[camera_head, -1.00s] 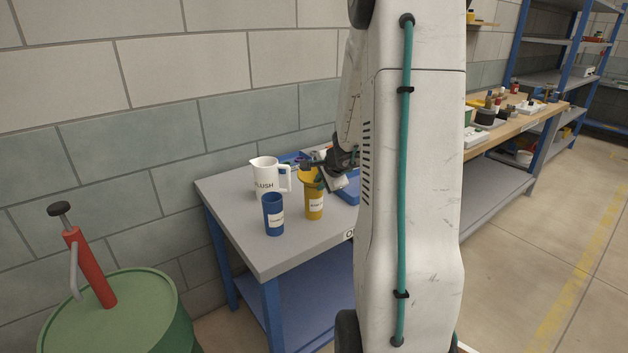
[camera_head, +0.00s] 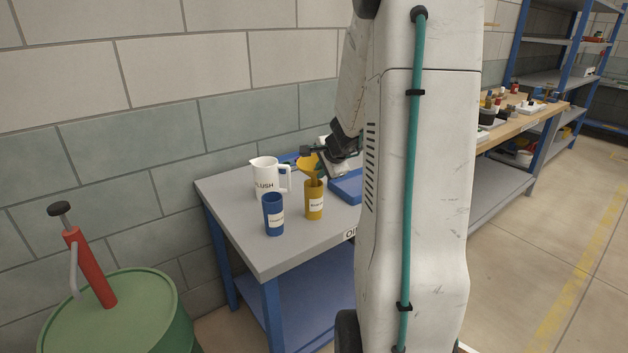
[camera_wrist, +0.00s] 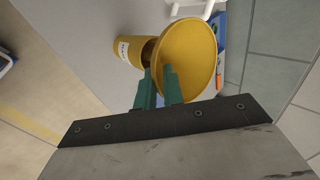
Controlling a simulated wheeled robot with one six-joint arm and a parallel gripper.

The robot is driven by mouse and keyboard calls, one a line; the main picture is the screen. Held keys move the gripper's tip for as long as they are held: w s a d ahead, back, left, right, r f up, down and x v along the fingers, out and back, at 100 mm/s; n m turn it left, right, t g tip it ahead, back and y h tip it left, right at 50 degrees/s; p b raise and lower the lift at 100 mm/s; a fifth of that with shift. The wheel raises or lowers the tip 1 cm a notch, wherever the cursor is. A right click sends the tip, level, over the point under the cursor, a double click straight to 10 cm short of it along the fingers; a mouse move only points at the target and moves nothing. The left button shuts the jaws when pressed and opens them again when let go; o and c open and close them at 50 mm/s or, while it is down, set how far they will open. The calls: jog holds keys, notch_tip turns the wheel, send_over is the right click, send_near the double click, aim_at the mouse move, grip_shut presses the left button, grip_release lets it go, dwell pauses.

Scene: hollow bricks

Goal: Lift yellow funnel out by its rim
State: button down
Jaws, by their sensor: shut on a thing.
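The yellow funnel (camera_head: 307,164) is above the labelled yellow cup (camera_head: 314,208) on the grey table (camera_head: 295,245). Its spout points down at the cup's mouth; I cannot tell whether the tip is still inside. In the wrist view the funnel's wide bowl (camera_wrist: 192,50) fills the middle, with the yellow cup (camera_wrist: 126,48) partly hidden behind it. My gripper (camera_wrist: 160,74) is shut on the funnel's rim, with its green fingers at the near edge. In the head view, my gripper (camera_head: 318,160) reaches in from the right.
A blue labelled cup (camera_head: 273,216) stands left of the yellow cup. A white jug (camera_head: 265,180) stands behind it, near the funnel. A blue tray (camera_head: 345,188) lies to the right, partly hidden by my arm. The table's front left is clear.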

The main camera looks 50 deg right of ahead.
jog(key=shift+r, duration=2.5)
